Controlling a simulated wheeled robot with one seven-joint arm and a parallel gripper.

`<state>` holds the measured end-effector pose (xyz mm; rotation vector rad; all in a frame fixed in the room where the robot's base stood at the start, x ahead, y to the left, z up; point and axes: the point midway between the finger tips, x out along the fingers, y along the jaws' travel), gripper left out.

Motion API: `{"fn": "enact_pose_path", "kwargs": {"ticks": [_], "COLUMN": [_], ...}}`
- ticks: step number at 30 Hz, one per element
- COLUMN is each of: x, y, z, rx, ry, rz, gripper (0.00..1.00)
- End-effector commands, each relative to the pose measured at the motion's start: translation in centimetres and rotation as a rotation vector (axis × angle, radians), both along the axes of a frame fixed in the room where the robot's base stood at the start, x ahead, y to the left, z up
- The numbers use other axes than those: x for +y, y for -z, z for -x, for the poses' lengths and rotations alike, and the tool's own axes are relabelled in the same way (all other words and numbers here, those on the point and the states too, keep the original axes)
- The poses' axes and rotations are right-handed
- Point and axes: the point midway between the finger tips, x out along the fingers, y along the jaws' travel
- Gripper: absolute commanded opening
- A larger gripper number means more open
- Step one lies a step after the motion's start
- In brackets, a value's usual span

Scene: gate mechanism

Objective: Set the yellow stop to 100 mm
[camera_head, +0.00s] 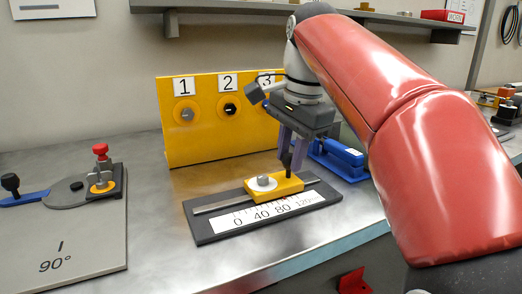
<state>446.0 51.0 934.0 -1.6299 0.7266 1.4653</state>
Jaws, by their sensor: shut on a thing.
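The yellow stop (285,189) is a block on a dark rail base (215,228) with a white scale strip (318,198) marked 0, 40, 80 and 120 mm. A white washer and grey knob (263,181) sit on its left part. The stop lies behind the marks from about 40 to 120; its exact reading edge is too small to tell. My gripper (290,163) points down over the stop's right end, its purple fingers shut on a dark upright post there. The fingers partly hide the post.
A yellow panel (205,135) with sockets numbered 1, 2 and 3 stands behind. A blue fixture (341,158) is just right of my gripper. A grey plate (65,245) with a red-knobbed clamp (101,165) lies left. Bare metal bench (165,225) separates plate and rail.

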Motion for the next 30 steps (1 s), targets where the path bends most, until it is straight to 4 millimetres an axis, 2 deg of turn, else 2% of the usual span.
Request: {"fn": "enact_pose_path", "kwargs": {"ticks": [11, 12, 16, 25, 30], "x": [-0.5, -0.5, -0.5, -0.5, -0.7], "y": [-0.1, -0.1, -0.1, -0.3, -2.6], "z": [0.3, 0.3, 0.3, 0.4, 0.7], "rx": [-0.007, -0.008, -0.006, -0.004, -0.007], "ry": [-0.003, -0.003, -0.003, -0.002, -0.002], "rz": [-0.002, -0.003, -0.002, -0.002, -0.002], "gripper": [0.00, 0.30, 0.46, 0.46, 0.46]}}
